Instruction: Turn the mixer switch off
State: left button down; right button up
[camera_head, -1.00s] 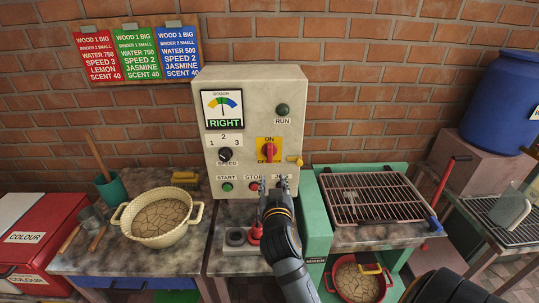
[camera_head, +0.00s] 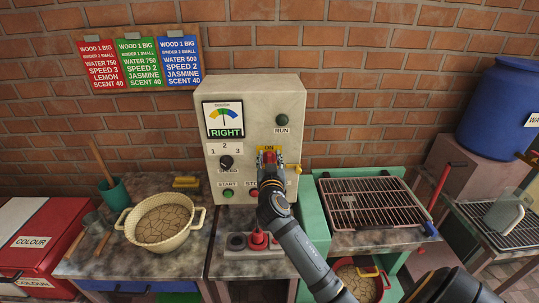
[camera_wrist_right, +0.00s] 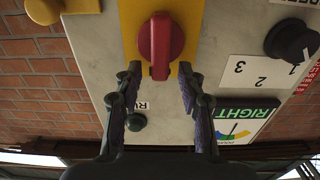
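The mixer switch is a red rotary handle (camera_wrist_right: 160,45) on a yellow plate (camera_wrist_right: 185,20) of the grey control box (camera_head: 290,105). In the upside-down right wrist view the handle stands lengthwise, in line with the fingers. In the head view my gripper mostly covers it, with the ON label just above. My right gripper (camera_head: 268,160) is in front of the switch. In the wrist view its fingers (camera_wrist_right: 160,85) are open, one on each side of the handle's near end, with gaps visible. Contact does not show. My left gripper is not in view.
A speed knob (camera_head: 226,162) and green start button (camera_head: 228,193) are left of the switch. A yellow lever (camera_head: 293,169) sticks out at its right. A cream bowl (camera_head: 202,219) is left, a grill rack (camera_head: 370,203) right.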

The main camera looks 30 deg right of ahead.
jog(key=shift+c, duration=0.2)
grip_shut()
jog(key=shift+w, duration=0.1)
jog(key=n, duration=0.3)
jog(key=shift+w+a+f+n, duration=0.1)
jog(key=shift+w+a+n, duration=0.1)
jog(key=shift+a+n, duration=0.2)
jog(key=n, duration=0.3)
jog(key=shift+w+a+f+n, duration=0.15)
jog(key=shift+w+a+n, duration=0.05)
jog(key=shift+a+n, duration=0.1)
jog(key=n, duration=0.3)
jog(key=f+n+p, duration=0.1)
jog(key=n, duration=0.3)
jog(key=a+f+n+p, duration=0.1)
jog(key=n, duration=0.2)
jog(key=shift+w+f+n, duration=0.2)
jog(key=shift+w+n, duration=0.05)
jog(key=shift+n, duration=0.05)
jog(key=shift+p, duration=0.3)
